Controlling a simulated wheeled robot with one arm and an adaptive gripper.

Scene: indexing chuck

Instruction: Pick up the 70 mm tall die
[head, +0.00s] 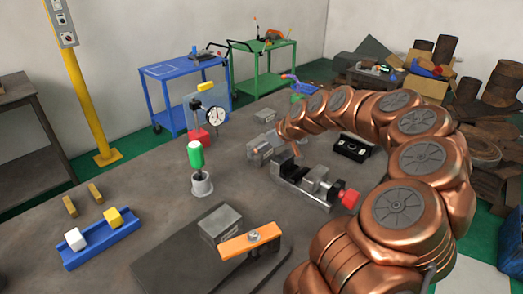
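I cannot tell for certain which thing is the 70 mm tall die, as heights cannot be read here. Grey metal blocks (257,152) sit on the bench right by the end of my arm and are partly hidden by it. Another grey block (265,116) lies just behind them. My gripper (279,146) is small in the head view, low over the bench beside the near grey blocks. Its fingers are too small and overlapped to show whether they are open or shut, or whether they touch a block.
A grey vise (305,184) with a red end stands just in front of my gripper. A black slotted block (352,147) is to its right. A dial gauge stand (214,117), green-topped cylinder (195,156), orange clamp (251,242) and blue tray (101,246) occupy the left and front.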

